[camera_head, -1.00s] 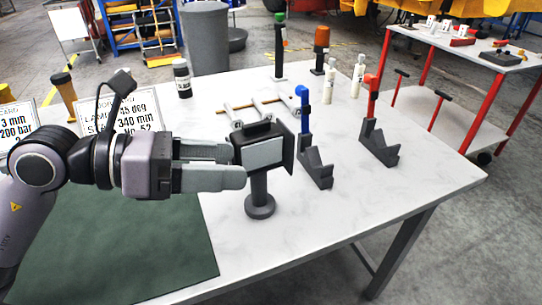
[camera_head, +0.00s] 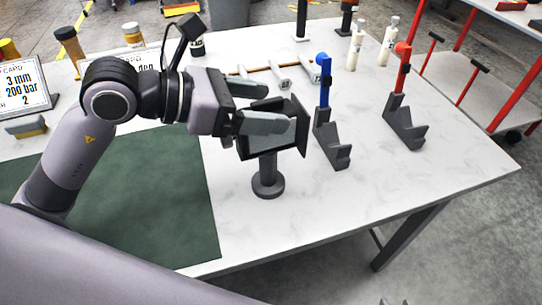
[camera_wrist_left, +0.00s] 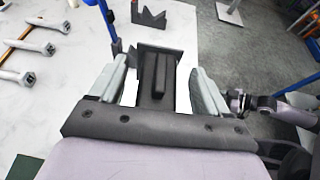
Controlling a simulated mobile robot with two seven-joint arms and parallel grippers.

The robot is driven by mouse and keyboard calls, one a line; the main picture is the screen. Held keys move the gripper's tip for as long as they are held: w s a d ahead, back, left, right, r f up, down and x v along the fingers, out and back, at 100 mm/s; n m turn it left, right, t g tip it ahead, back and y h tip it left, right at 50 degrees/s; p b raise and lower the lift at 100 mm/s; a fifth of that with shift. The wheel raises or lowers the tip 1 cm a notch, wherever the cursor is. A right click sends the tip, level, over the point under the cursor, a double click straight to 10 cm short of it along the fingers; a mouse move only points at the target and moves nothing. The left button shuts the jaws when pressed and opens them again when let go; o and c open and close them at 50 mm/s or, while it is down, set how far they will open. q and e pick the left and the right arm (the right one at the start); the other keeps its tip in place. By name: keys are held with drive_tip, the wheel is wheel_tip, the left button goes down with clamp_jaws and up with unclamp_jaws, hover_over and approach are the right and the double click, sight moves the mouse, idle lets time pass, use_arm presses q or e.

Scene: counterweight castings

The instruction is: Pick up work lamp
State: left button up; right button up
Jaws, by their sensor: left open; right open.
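The work lamp (camera_head: 268,165) stands upright on the table on a round dark base, with a black head and a grey panel. My left gripper (camera_head: 262,108) is level with the lamp head, its two grey fingers reaching along either side of it. In the left wrist view the dark lamp head (camera_wrist_left: 158,80) lies between the spread fingers, with white gaps showing beside it, so the jaws are open around it. The near finger hides part of the head in the head view. My right gripper (camera_wrist_left: 238,102) appears small at the right of the left wrist view, away from the lamp.
A blue-handled item (camera_head: 325,85) and a dark notched block (camera_head: 332,145) stand just right of the lamp. A second notched block (camera_head: 402,125) is farther right. A green mat (camera_head: 150,195) covers the left; the front right tabletop is clear.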

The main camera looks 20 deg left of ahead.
use_arm(q)
drive_tip(key=shift+x, duration=1)
clamp_jaws()
drive_tip(key=shift+r, duration=0.15)
drive_tip(key=shift+r, duration=0.1)
